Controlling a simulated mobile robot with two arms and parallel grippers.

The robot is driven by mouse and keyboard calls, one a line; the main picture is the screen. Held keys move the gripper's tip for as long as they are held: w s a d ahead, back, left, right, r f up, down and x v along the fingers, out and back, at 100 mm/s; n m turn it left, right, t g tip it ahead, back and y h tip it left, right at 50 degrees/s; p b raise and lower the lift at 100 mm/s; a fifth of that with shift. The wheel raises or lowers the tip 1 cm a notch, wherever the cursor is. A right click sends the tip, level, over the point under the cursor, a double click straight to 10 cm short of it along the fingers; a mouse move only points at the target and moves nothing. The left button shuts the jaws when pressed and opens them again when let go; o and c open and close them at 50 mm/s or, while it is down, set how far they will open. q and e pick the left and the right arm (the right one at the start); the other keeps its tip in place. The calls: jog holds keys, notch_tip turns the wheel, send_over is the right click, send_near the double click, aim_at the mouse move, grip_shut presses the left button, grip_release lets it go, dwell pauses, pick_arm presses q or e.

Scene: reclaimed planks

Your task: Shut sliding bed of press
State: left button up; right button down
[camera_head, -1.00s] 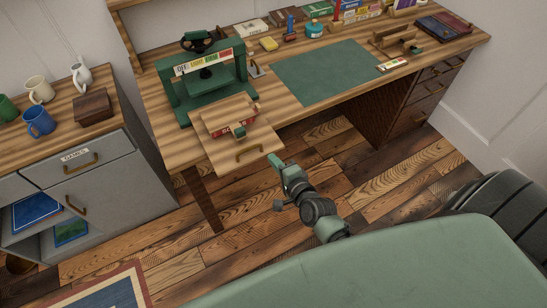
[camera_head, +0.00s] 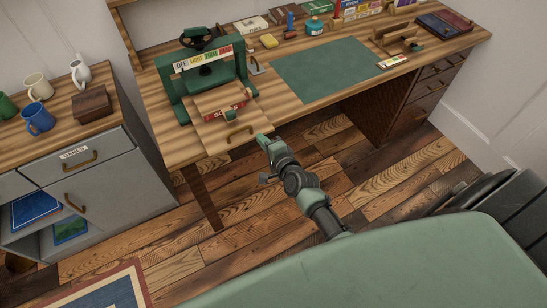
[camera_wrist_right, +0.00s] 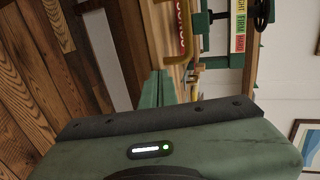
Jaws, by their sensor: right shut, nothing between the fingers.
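The green press (camera_head: 205,72) stands at the desk's left end, with a black handwheel on top and a coloured label strip. Its wooden sliding bed (camera_head: 211,139) sticks out toward me at the front edge, carrying boards or a book with a red lettered edge (camera_head: 228,108). A brass handle (camera_head: 240,131) sits on the bed's front part. My right gripper (camera_head: 262,139) is shut and empty, its tips close to the bed's front near the handle; contact is unclear. In the right wrist view, the shut fingers (camera_wrist_right: 160,90) point toward the bed beside the brass handle (camera_wrist_right: 183,35). My left gripper is out of view.
A green mat (camera_head: 328,70) lies on the desk (camera_head: 290,112) right of the press; small items and books line the back. A grey cabinet (camera_head: 110,170) with mugs and a wooden box (camera_head: 92,104) stands left. The floor below the desk's front is open.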

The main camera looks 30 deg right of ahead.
aim_at(244, 114)
jog(key=w+b, duration=0.1)
jog(key=w, duration=0.3)
jog(key=w+b, duration=0.1)
jog(key=w, duration=0.3)
jog(key=w+b, duration=0.1)
jog(key=w, duration=0.3)
jog(key=shift+w+a+f+b, duration=0.1)
jog(key=shift+w+a+b, duration=0.15)
jog(key=shift+b, duration=0.15)
jog(key=shift+w+r, duration=0.15)
jog(key=shift+r, duration=0.1)
jog(key=shift+r, duration=0.15)
